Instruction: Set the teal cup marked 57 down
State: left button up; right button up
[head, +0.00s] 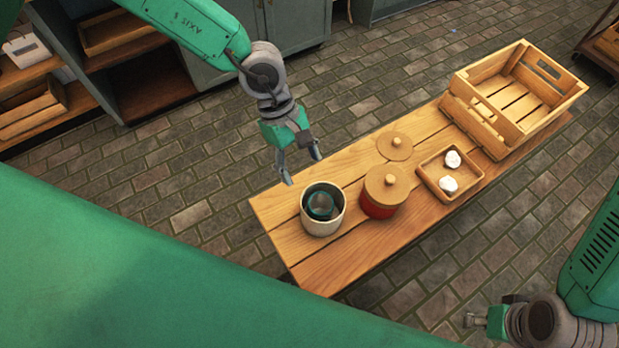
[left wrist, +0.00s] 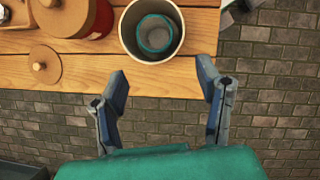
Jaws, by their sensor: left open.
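The teal cup (head: 321,206) sits inside a white round canister (head: 322,229) at the near left end of the wooden bench. It also shows in the left wrist view (left wrist: 155,35), below the canister's rim; its number cannot be read. My left gripper (head: 302,168) is open and empty, just beyond the canister at the bench's left edge. In the left wrist view, its two spread fingers (left wrist: 162,83) are apart from the canister and cup. My right gripper (head: 484,319) is at the bottom right, away from the bench; its fingers are too small to judge.
Beside the white canister stands a red canister (head: 378,208) with a wooden lid (head: 386,182). A loose wooden lid (head: 395,146) lies behind it. A small tray (head: 467,179) holds two white lumps. A slatted crate (head: 545,103) fills the far end. The bench's near left corner is clear.

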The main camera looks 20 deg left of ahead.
pick_arm(q)
jog(key=shift+s+a+f+m+t+y, duration=0.85)
jog(key=shift+s+a+f+m, duration=1)
jog(key=shift+s+a+m, duration=2)
jog(key=shift+s+a+f+m+t+y, duration=0.45)
jog(key=shift+s+a+f+m+y, duration=1.1)
jog(key=shift+s+a+m, duration=2.3)
notch_tip(320, 180, down, 9)
jog(key=s+d+n+b, duration=0.1)
jog(key=d+b, duration=0.1)
jog(key=b, duration=0.6)
jog(key=shift+s+d+n+h, duration=0.3)
jog(key=shift+s+n, duration=0.1)
pick_arm(e)
notch_tip(320, 180, down, 9)
jog(key=shift+d+r, duration=0.2)
jog(key=shift+d, duration=0.15)
